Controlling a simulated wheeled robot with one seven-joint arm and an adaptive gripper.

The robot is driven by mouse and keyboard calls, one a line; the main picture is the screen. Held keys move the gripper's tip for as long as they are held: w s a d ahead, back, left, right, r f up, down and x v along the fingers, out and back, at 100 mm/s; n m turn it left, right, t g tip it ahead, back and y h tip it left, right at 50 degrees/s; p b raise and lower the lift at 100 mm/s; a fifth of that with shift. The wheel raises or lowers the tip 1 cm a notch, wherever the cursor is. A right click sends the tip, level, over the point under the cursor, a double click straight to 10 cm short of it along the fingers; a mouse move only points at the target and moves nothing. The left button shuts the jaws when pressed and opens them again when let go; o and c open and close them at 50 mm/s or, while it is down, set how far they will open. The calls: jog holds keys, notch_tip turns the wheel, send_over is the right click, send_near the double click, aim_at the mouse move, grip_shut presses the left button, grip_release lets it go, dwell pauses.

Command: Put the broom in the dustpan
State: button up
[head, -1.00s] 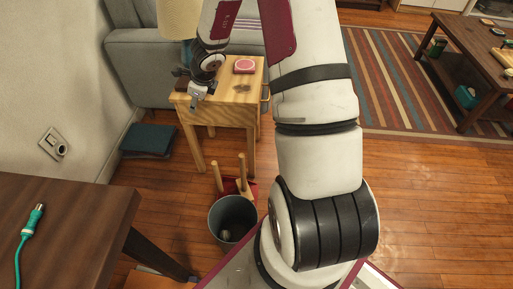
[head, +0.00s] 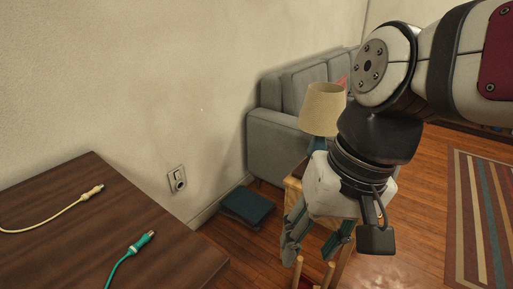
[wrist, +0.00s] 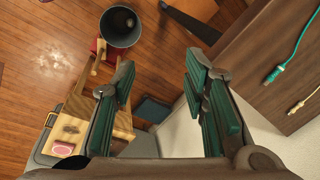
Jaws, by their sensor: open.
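A red piece, which looks like the dustpan (wrist: 97,45), lies on the floor by the bin in the wrist view. Wooden sticks (head: 297,270) rise near it in the head view; I cannot tell which is the broom's handle and which the dustpan's. In the wrist view the sticks partly overlap the side table. My gripper (wrist: 155,80) is open and empty, its green-padded fingers wide apart. In the head view my gripper (head: 312,245) hangs in front of the side table, above the sticks, hiding much of both.
A grey bin (wrist: 121,25) stands by the red piece. The wooden side table (wrist: 122,124) holds a pink item (wrist: 63,148) and a lamp (head: 322,108). Dark blue books (head: 247,205) lie by the wall. A dark table (head: 110,235) with two cables is at left.

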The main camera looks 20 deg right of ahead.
jog(key=s+d+n+h, duration=0.2)
jog(key=s+d, duration=0.1)
jog(key=s, duration=0.5)
jog(key=shift+s+d+n+g, duration=0.15)
jog(key=shift+d+n+g, duration=0.25)
jog(key=shift+f, duration=0.1)
notch_tip(320, 180, up, 28)
jog(key=t+p, duration=0.3)
jog(key=p, duration=2.3)
jog(key=shift+d+f+t, duration=0.2)
jog(key=shift+d+t, duration=0.05)
jog(key=shift+t, duration=0.15)
